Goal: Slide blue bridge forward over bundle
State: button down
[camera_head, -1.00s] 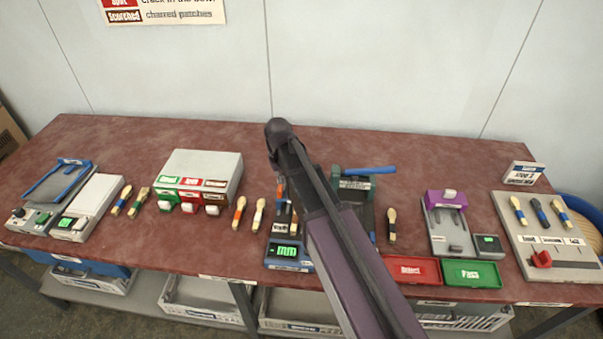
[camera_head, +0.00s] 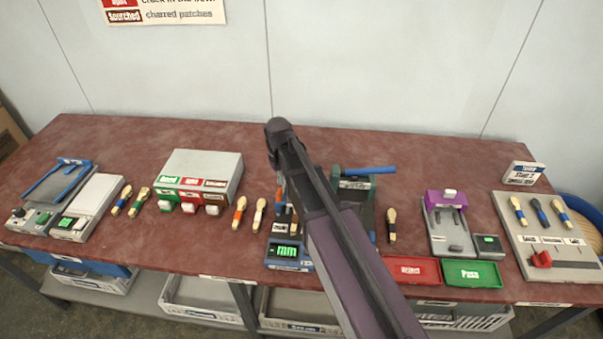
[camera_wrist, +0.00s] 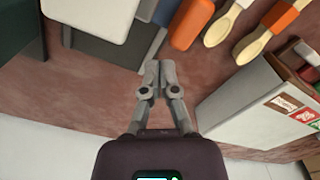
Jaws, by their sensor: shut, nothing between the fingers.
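A blue bar on a blue-railed tray (camera_head: 58,184) at the far left of the table looks like the blue bridge (camera_head: 73,162). It sits at the tray's back end in the head view. I cannot make out a bundle under or in front of it. My gripper (camera_wrist: 153,70) shows in the wrist view with its fingers together and nothing between them. It is above the table near an orange piece (camera_wrist: 192,22) and two spoons (camera_wrist: 225,22). The arm hides it in the head view. The blue bridge does not show in the wrist view.
A grey box with green, red and brown labels (camera_head: 203,165) stands between the blue-railed tray and my arm. A press with a blue lever (camera_head: 370,170) stands partly behind my arm. Red (camera_head: 412,270) and green (camera_head: 472,273) trays lie at the front edge. The table's back strip is clear.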

jog(key=shift+r, duration=0.1)
dwell(0.3)
notch_tip(320, 180, up, 7)
jog(key=p, duration=0.7)
dwell(0.4)
jog(key=s+d+m, duration=0.3)
jog(key=s+d, duration=1.2)
jog(key=d, duration=0.2)
jog(key=shift+m, duration=0.4)
